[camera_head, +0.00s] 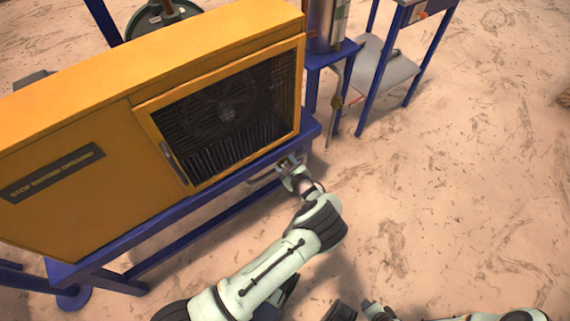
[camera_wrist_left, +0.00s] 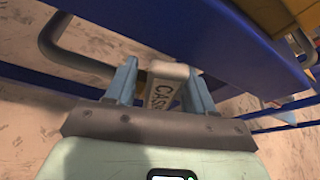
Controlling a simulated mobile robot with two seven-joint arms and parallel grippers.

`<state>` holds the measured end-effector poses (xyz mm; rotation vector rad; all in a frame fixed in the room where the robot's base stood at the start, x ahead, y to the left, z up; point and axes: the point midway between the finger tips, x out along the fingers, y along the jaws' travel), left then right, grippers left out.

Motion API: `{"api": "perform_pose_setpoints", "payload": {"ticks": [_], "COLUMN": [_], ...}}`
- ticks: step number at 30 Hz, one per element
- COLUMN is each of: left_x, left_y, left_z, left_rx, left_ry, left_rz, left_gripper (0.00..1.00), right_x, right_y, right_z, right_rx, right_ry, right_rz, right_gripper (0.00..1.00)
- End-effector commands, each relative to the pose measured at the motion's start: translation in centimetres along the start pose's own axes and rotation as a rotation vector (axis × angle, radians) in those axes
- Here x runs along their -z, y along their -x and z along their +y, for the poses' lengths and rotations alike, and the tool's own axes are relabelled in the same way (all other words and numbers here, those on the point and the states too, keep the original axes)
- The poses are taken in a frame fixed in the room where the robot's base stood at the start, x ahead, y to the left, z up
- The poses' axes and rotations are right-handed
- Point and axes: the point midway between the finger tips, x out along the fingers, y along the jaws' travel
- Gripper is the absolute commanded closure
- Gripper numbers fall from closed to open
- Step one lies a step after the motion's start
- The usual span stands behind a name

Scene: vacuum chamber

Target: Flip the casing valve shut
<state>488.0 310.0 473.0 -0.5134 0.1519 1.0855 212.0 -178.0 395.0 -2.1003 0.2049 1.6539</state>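The casing valve's pale handle (camera_wrist_left: 167,85), marked with letters starting "CAS", shows in the left wrist view, below the blue frame edge. My left gripper (camera_wrist_left: 162,88) has its two blue fingers on either side of this handle. A gap shows on the handle's left; on its right the finger is very close, and I cannot tell whether they touch. In the head view my left gripper (camera_head: 291,162) is at the front edge of the blue stand, below the orange casing (camera_head: 75,120), and largely hides the handle. No right gripper fingers are visible.
A grey bent bar (camera_wrist_left: 70,58) runs beside the left finger. The blue stand (camera_head: 200,193) carries the orange casing with its mesh front (camera_head: 230,110). A metal cylinder (camera_head: 325,20) stands behind on the right. The floor (camera_head: 450,180) to the right is clear.

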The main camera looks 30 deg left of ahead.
Motion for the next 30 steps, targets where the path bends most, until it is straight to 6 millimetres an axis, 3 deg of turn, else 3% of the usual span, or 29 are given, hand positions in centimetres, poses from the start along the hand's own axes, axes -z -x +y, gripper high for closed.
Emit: {"api": "perform_pose_setpoints", "payload": {"ticks": [11, 21, 30], "left_x": [-0.2, -0.2, 0.7], "left_y": [0.0, -0.2, -0.5], "left_z": [0.5, 2.1, 3.8], "left_rx": [0.017, 0.098, 0.182], "left_ry": [0.042, 0.234, 0.436], "left_rz": [-0.004, -0.009, -0.006], "left_gripper": [0.47, 0.47, 0.47], "right_x": [0.1, 0.5, 0.6], "right_y": [0.7, 2.8, 3.1], "right_z": [-0.2, -0.8, -0.9], "right_rx": [0.001, 0.004, 0.005], "right_ry": [0.0, 0.002, 0.002], "right_rz": [0.002, 0.009, 0.01], "right_gripper": [0.57, 0.57, 0.57]}}
